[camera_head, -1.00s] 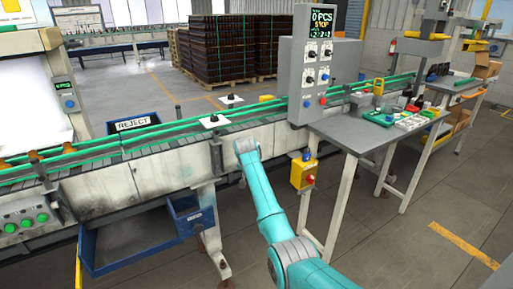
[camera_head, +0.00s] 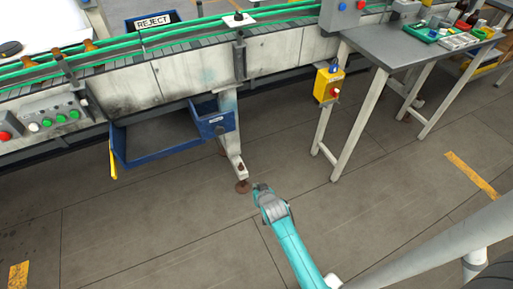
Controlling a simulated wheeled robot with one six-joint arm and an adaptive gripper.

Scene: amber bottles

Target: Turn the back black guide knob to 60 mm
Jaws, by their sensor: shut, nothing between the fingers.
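One black guide knob (camera_head: 239,15) sits on a white plate on the conveyor, at the top edge of the picture. It looks like the front one of the two; the back black knob is out of view above. No scale or millimetre reading can be made out. My teal arm reaches up from the bottom to a grey joint in front of the conveyor leg. I cannot make out my gripper or its fingers. The arm's visible end is well below the knob in the picture, over the floor.
The conveyor (camera_head: 195,65) runs across the top with green rails. A blue bin (camera_head: 160,151) hangs under it. A yellow switch box (camera_head: 328,84) is on the grey table's (camera_head: 395,56) leg. A pale tubular part crosses the lower right. Floor (camera_head: 150,225) is clear at lower left.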

